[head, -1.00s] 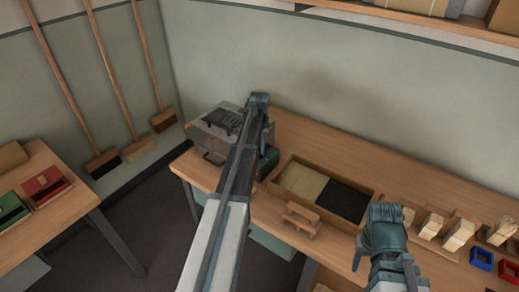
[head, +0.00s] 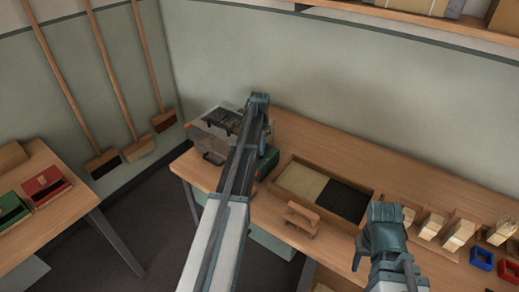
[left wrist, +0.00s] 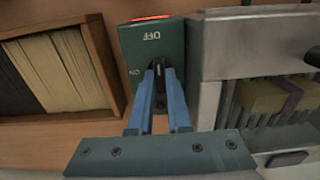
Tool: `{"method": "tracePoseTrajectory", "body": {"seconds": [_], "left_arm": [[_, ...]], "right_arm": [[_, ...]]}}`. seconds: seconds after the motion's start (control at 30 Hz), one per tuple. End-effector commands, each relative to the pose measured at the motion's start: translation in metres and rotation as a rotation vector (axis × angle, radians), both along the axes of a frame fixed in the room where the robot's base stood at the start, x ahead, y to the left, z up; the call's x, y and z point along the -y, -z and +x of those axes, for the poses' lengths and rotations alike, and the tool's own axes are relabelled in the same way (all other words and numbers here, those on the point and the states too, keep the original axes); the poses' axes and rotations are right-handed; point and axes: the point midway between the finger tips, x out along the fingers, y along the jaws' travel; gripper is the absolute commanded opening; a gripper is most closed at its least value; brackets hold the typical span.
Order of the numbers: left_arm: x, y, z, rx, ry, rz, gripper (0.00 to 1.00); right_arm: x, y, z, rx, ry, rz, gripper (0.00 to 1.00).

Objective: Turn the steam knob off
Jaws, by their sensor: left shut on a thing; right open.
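The steam knob (left wrist: 158,75) is on a dark green control box with OFF and ON marks and a glowing red-orange strip. Most of the knob is hidden between my left gripper's fingers. My left gripper (left wrist: 158,85) is shut on it, and the OFF mark is just beyond the fingertips in the left wrist view. In the head view, my left arm covers most of the control box (head: 268,160). A grey metal steam box (head: 207,137) stands to its left. My right gripper (head: 384,212) is open and empty above the bench's front part.
A two-part wooden tray (head: 368,222) of pale and black bristles lies right of the control box. A wooden handled piece (head: 300,217) sits in front of it. Wooden blocks (head: 458,234) and a blue bin (head: 481,258) are at the right. Brooms (head: 130,95) lean at the left wall.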

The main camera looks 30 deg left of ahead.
Motion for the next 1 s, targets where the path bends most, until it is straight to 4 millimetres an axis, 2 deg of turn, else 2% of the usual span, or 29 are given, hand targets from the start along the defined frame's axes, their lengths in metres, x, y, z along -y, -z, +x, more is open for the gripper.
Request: {"method": "tracePoseTrajectory", "body": {"seconds": [0.33, 0.37, 0.5, 0.83, 1.0], "left_arm": [[0.0000, 0.0000, -0.0001, 0.000, 0.003, 0.000, 0.00], [0.0000, 0.0000, -0.0001, 0.000, 0.003, 0.000, 0.22], [0.0000, 0.0000, -0.0001, 0.000, 0.002, 0.000, 0.46], [0.0000, -0.0009, 0.0000, 0.000, 0.002, 0.000, 0.46], [0.0000, -0.0081, 0.0000, 0.000, 0.001, 0.000, 0.46]], "right_arm": [[0.0000, 0.0000, 0.0000, 0.000, 0.000, 0.000, 0.50], [0.0000, 0.0000, 0.0000, 0.000, 0.000, 0.000, 0.50], [0.0000, 0.0000, 0.0000, 0.000, 0.000, 0.000, 0.50], [0.0000, -0.0009, 0.0000, 0.000, 0.000, 0.000, 0.50], [0.0000, -0.0082, 0.0000, 0.000, 0.000, 0.000, 0.50]]}}
